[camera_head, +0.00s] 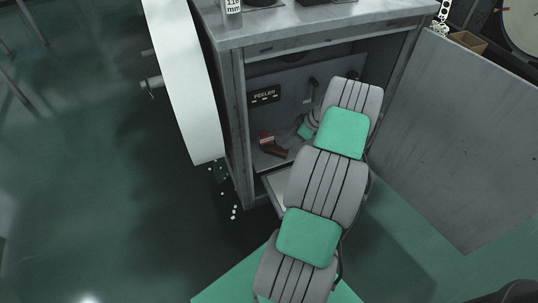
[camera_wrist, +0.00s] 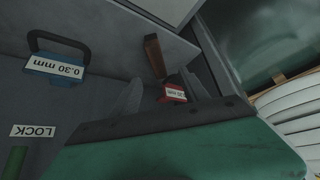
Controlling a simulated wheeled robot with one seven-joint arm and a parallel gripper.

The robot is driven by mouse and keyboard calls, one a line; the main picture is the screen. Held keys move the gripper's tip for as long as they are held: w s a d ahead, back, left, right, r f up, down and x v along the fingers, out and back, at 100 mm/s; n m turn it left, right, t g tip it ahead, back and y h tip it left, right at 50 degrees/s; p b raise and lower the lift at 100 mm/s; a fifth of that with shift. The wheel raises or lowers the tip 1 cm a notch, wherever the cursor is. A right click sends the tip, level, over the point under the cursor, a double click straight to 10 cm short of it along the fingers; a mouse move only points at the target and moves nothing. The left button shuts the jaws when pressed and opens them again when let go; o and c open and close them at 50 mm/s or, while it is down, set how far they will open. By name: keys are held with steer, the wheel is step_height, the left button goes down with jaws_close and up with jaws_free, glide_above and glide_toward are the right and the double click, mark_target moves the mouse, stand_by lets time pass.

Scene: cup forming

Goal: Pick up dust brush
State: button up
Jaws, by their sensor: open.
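A brown-handled object that looks like the dust brush (camera_head: 274,149) lies on the floor of the open cabinet. In the wrist view, its brown handle (camera_wrist: 154,56) points up the picture, just beyond my fingers. Its lower end is dark and partly hidden. My gripper (camera_wrist: 163,82) is open, with one grey finger on either side of the view to the brush and a red labelled block (camera_wrist: 174,93). I cannot tell how far the fingertips are from the brush. In the head view, my arm reaches into the cabinet and mostly hides the gripper.
The red block (camera_head: 265,137) sits close beside the brush. A blue block with a black handle (camera_wrist: 58,68) and a LOCK label (camera_wrist: 33,131) show in the wrist view. The cabinet (camera_head: 236,110) has an upright side wall, a worktop above and an open door (camera_head: 455,140) at right.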

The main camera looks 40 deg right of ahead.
mark_target(277, 147)
steer(key=x, duration=0.3)
steer(key=b+x, duration=0.1)
steer(key=x, duration=0.2)
steer(key=shift+d+f, duration=0.2)
steer(key=shift+f, duration=0.05)
steer(key=b+x, duration=0.2)
steer(key=x, duration=0.4)
steer(key=shift+w+d, duration=0.1)
steer(key=shift+w, duration=0.05)
steer(key=shift+r, duration=0.1)
steer(key=shift+c, duration=0.2)
jaws_close()
